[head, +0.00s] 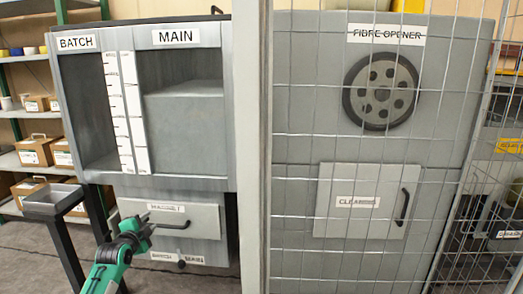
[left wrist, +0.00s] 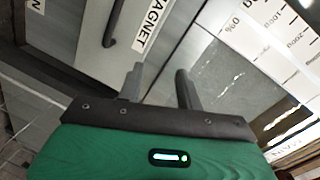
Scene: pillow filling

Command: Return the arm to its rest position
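My left gripper (head: 143,219) is in front of the lower part of the grey machine, at the left end of the magnet drawer (head: 205,222). In the left wrist view its two fingers (left wrist: 160,82) stand apart with nothing between them. The drawer looks closed, and its dark handle (head: 175,225) is to the right of the fingers, apart from them. The handle also shows in the left wrist view (left wrist: 113,25). My right gripper is in neither view.
Above the drawer are the batch chamber (head: 88,110) and the main chamber (head: 182,120). A grey tray on a stand (head: 50,200) is left of my arm. A wire mesh fence and post (head: 252,150) stand on the right, before the fibre opener (head: 440,150). Shelves with boxes (head: 35,150) are at left.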

